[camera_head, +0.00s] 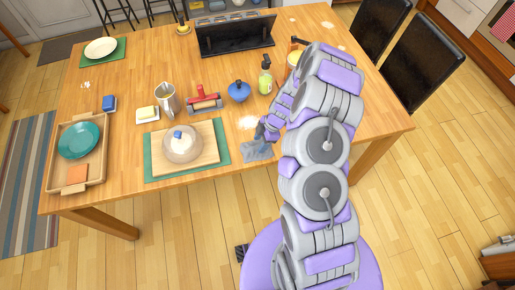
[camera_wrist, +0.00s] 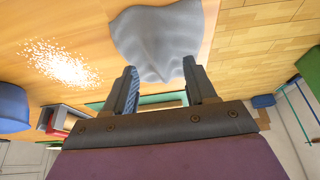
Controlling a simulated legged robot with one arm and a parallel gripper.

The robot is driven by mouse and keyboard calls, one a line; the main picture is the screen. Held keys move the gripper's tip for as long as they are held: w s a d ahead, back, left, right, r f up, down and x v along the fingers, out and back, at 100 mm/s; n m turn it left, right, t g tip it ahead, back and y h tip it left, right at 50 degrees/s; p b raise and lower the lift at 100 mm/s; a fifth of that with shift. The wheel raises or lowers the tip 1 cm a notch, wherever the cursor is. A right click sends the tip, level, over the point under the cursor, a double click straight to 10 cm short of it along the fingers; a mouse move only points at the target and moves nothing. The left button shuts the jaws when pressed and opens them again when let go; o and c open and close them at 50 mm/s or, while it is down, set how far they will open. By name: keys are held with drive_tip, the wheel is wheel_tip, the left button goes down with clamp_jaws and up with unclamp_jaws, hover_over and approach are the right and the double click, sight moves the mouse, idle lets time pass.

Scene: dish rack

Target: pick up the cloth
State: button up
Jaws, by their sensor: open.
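A grey crumpled cloth (camera_head: 258,151) lies on the wooden table near its front edge, just right of the green mat. In the wrist view the cloth (camera_wrist: 160,40) fills the top middle, just beyond the fingertips. My gripper (camera_head: 266,133) is at the cloth's upper right in the head view, partly hidden by my arm. In the wrist view my gripper (camera_wrist: 160,68) is open, with nothing held and the cloth seen between and past its two fingers. Whether the fingers touch the cloth I cannot tell.
A white crumb patch (camera_head: 247,122) lies close behind the cloth. A glass dome (camera_head: 182,146) sits on a cutting board left of it. A blue pot (camera_head: 239,91) and a soap bottle (camera_head: 265,78) stand behind. The table's front edge (camera_head: 240,171) is close.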

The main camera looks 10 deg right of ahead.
drive_tip(key=shift+x, duration=0.9)
drive_tip(key=shift+a+r, duration=0.1)
drive_tip(key=shift+a, duration=0.05)
clamp_jaws()
